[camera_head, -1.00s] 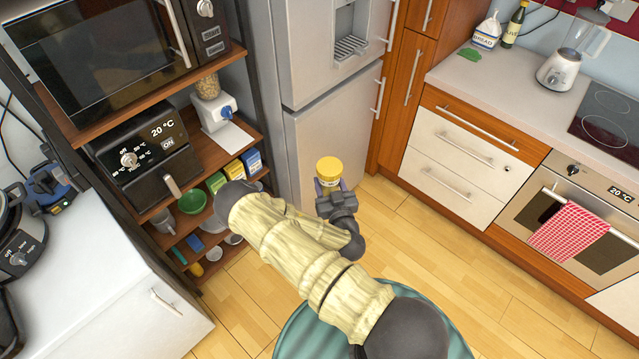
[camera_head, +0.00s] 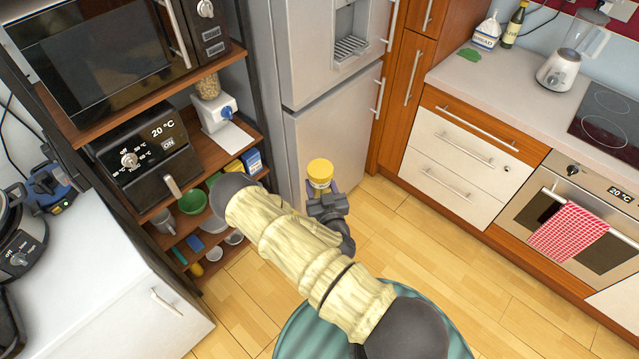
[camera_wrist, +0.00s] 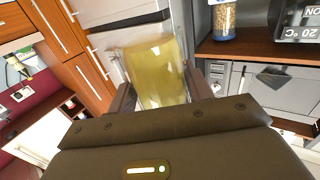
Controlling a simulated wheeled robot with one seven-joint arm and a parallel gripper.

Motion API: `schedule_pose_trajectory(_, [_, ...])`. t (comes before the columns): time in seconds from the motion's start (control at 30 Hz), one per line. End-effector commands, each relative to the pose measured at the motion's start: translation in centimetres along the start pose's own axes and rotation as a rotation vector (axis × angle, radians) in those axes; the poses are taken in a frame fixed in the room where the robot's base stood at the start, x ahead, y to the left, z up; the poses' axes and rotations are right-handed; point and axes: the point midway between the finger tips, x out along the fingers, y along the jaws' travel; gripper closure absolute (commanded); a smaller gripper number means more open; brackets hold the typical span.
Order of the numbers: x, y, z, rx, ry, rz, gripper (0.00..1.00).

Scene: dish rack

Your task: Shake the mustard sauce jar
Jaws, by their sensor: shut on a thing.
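The mustard sauce jar (camera_head: 320,174) has a yellow lid and shows in the middle of the head view, in front of the fridge. My gripper (camera_head: 322,192) is shut on the jar and holds it in the air above the floor, lid upward. In the wrist view the yellowish, see-through jar (camera_wrist: 158,75) sits between the two fingers of my gripper (camera_wrist: 160,92). The lower part of the jar is mostly hidden by the gripper in the head view.
The fridge (camera_head: 330,140) stands behind the jar. A shelf unit with an air fryer (camera_head: 145,160) and a microwave (camera_head: 100,60) is at the left. A counter with a blender (camera_head: 565,65) is at the right. The wooden floor (camera_head: 420,240) between them is clear.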

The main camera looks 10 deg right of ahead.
Motion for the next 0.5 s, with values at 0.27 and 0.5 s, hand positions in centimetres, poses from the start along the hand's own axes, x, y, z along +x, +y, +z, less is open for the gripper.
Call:
schedule_pose_trajectory(0.27, [0.0, 2.8, -0.1, 0.001, 0.001, -0.001, 0.86])
schedule_pose_trajectory(0.5, [0.0, 2.7, -0.1, 0.001, 0.002, -0.002, 0.86])
